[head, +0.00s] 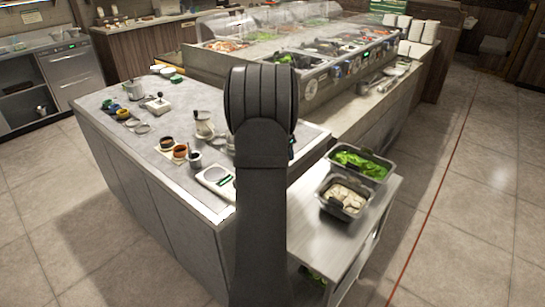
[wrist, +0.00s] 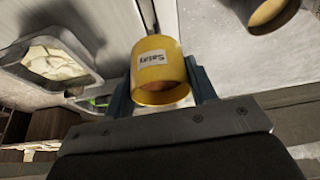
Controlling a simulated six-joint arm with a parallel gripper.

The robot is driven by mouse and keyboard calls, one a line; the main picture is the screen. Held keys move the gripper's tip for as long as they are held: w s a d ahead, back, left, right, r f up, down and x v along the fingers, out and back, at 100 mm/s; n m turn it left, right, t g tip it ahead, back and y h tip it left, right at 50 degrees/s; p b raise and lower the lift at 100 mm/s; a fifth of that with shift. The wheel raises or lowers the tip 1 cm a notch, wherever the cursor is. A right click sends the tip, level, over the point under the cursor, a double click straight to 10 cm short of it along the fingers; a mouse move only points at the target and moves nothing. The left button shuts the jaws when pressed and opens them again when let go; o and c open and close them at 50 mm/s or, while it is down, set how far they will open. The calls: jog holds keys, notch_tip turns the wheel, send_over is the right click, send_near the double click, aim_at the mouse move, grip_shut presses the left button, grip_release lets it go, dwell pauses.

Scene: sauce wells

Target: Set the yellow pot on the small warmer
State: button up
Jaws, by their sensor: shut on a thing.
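In the head view my arm covers the gripper and the pot. I cannot tell for sure which object on the counter is the small warmer. Several small pots with dark and orange sides, one of them here (head: 180,152), stand on the grey counter (head: 130,165) left of my arm.
A white scale-like device (head: 215,178) lies near the counter's front edge. A pale jug (head: 204,124) stands behind it. Right of my arm, metal pans of green leaves (head: 360,163) and pale pieces (head: 346,197) sit on a lower side table. A dark pot (wrist: 268,14) shows at the wrist view's upper right.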

jog(key=s+d+r, duration=0.4)
jog(key=d, duration=0.1)
jog(key=w+a+f+n+t+y, duration=0.1)
jog(key=w+a+n, duration=0.1)
jog(key=a, duration=1.3)
jog(key=w+a+n, duration=0.2)
jog(key=a, duration=1.3)
jog(key=shift+s+d+f, duration=0.1)
jog(key=shift+d+f, duration=0.05)
jog(key=shift+f, duration=3)
jog(key=shift+f, duration=0.5)
jog(key=o, duration=1.1)
